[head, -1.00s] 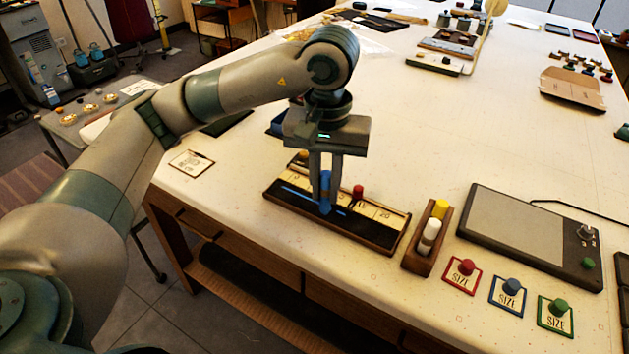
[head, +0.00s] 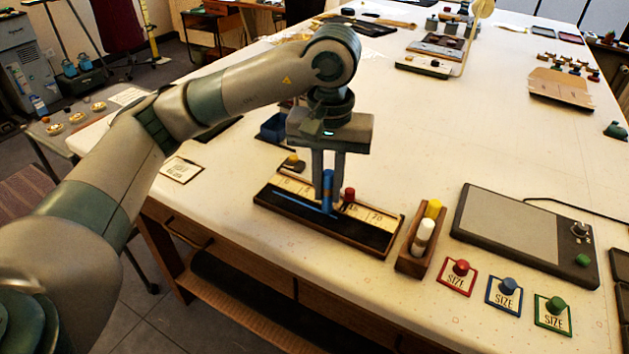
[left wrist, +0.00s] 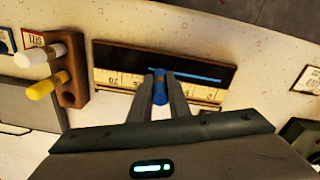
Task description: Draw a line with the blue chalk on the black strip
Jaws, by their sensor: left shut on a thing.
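The blue chalk (head: 327,191) is held upright between the fingers of my left gripper (head: 327,178), which is shut on it. The chalk's lower end is at the black strip (head: 370,236) in a wooden frame; I cannot tell whether it touches. A straight blue line (head: 300,203) runs along the strip from its left part to around the chalk. In the left wrist view, the chalk (left wrist: 160,88) is between the fingers, and the line (left wrist: 195,75) extends right from near its tip. My right gripper is not in view.
A numbered scale with a red knob (head: 349,194) lies along the strip's far side. A wooden holder (head: 413,258) with white and yellow chalks stands to the right. The table's front edge is close to the strip.

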